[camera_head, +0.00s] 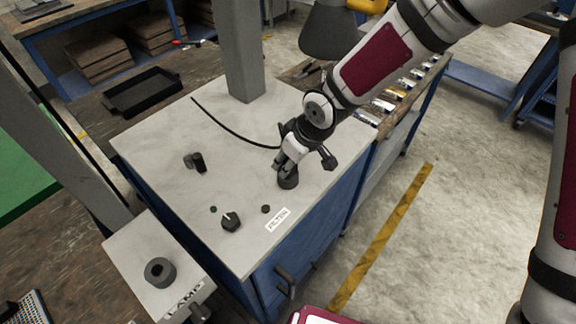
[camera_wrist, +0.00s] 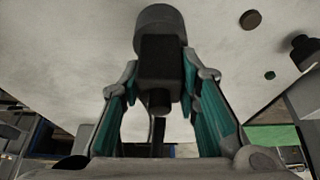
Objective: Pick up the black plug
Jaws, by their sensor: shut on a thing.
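The black plug (camera_wrist: 160,62) is a dark block between the two fingers of my gripper (camera_wrist: 158,85) in the wrist view. The fingers touch its sides, and my gripper is shut on it. A short stub and the black cable (camera_head: 235,132) run from its rear; the cable curves left across the white top in the head view. A dark round cylinder (camera_wrist: 160,20) meets the plug's front end; it also shows below my gripper (camera_head: 287,168) in the head view (camera_head: 288,183). I cannot tell whether the plug sits inside it or is joined to it. My fingers hide most of the plug in the head view.
The white cabinet top (camera_head: 160,145) bears a black fitting (camera_head: 195,162), a black knob (camera_head: 231,222) and a FILTER label (camera_head: 278,219). A grey column (camera_head: 240,50) rises behind. A LAMP box (camera_head: 140,250) stands at lower left. The top between knob and column is mostly clear.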

